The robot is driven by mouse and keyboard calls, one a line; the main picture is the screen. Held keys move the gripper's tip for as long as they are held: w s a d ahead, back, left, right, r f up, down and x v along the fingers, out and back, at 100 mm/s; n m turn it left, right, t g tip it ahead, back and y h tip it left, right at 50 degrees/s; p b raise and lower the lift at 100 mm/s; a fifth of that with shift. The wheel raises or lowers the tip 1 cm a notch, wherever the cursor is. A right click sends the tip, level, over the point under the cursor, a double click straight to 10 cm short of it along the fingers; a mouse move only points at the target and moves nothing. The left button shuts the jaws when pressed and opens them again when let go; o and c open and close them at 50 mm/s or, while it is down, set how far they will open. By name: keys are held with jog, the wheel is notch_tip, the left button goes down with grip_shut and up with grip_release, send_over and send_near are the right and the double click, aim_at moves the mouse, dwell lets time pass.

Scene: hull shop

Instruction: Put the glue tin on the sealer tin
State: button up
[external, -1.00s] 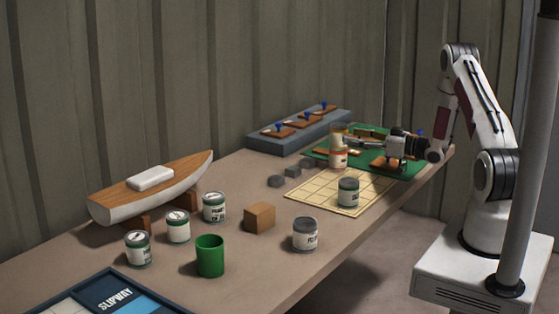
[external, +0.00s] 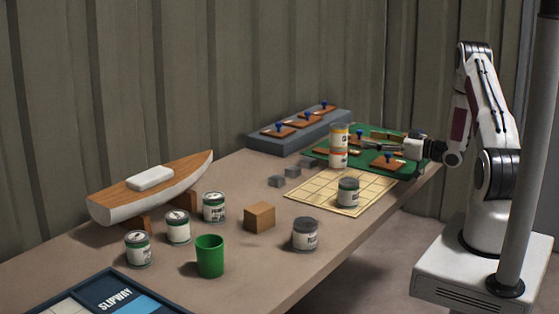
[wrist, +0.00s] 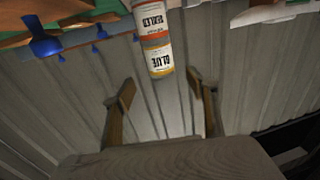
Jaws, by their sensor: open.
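The glue tin (external: 339,135), with a yellow band, stands upright on top of the sealer tin (external: 338,158), which has an orange-red band. In the wrist view the picture is upside down, so the glue tin (wrist: 158,50) shows below the sealer tin (wrist: 151,20). My gripper (external: 372,146) is open and empty, to the right of the stack and apart from it. Its two fingers (wrist: 160,88) are spread in the wrist view, with the glue tin beyond their tips.
A green mat (external: 365,165) with wooden blocks and blue knobs lies beneath my gripper. Several tins, a green cup (external: 210,257), a wooden block (external: 259,218) and a model boat (external: 155,190) stand further left.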

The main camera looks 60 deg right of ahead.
jog(key=w+a+r+g+h, duration=0.2)
jog(key=w+r+h, duration=0.1)
jog(key=w+r, duration=0.3)
jog(key=s+a+r+m+g+h, duration=0.1)
jog(key=s+a+r+g+h, duration=0.3)
jog(key=a+r, duration=0.7)
jog(key=s+a+g+y, duration=0.2)
jog(key=s+a+g, duration=0.1)
jog(key=s+a, duration=0.8)
jog(key=s+a+r+g+y, duration=0.1)
jog(key=s+a+g+y, duration=0.1)
jog(key=s+a, duration=0.9)
jog(key=s+g, duration=0.1)
jog(key=s, duration=0.6)
jog(key=shift+s+a+r+m, duration=0.2)
jog(key=shift+r+m, duration=0.1)
jog(key=shift+m, duration=0.1)
